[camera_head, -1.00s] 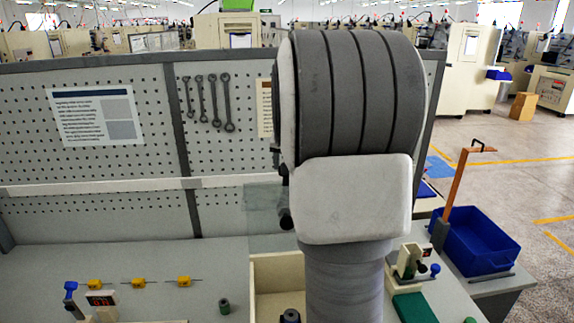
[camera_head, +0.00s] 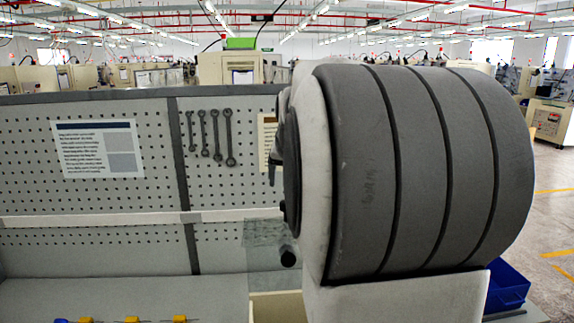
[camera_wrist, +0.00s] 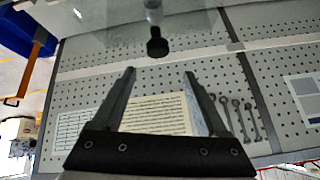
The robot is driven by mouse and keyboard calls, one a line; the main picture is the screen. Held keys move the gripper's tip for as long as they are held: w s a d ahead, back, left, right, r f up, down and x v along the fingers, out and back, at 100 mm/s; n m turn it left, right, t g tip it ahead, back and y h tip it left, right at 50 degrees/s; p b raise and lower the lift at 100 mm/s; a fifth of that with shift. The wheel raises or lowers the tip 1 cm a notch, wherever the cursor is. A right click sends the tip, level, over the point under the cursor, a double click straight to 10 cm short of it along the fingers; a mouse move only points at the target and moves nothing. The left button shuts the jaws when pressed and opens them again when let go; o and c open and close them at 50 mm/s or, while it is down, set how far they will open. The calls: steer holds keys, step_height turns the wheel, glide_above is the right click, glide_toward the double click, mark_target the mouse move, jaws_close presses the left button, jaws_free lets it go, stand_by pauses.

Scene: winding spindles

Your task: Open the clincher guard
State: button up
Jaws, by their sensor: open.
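The clincher guard seems to be a clear, see-through panel (camera_head: 262,238) with a dark round knob (camera_head: 288,257), just left of my arm in the head view. In the wrist view the clear panel (camera_wrist: 105,40) spans the top, and the knob (camera_wrist: 157,46) on its short stem hangs near the middle. My gripper (camera_wrist: 160,73) is open and empty, with its two fingers pointing toward the knob. The knob lies just beyond the gap between the fingertips, apart from both. In the head view my arm hides the gripper and the area right of the guard.
A pegboard (camera_head: 95,200) stands behind the bench, with hanging wrenches (camera_head: 212,140) and a printed sheet (camera_head: 97,150). Several yellow pieces (camera_head: 132,320) show at the bottom edge. A blue bin (camera_head: 508,285) is at right, and an orange post (camera_wrist: 38,50) shows in the wrist view.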

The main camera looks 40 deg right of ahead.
steer(key=v, duration=0.8)
steer(key=shift+r+b, duration=0.35)
steer(key=shift+s+a, duration=0.1)
steer(key=shift+s, duration=0.05)
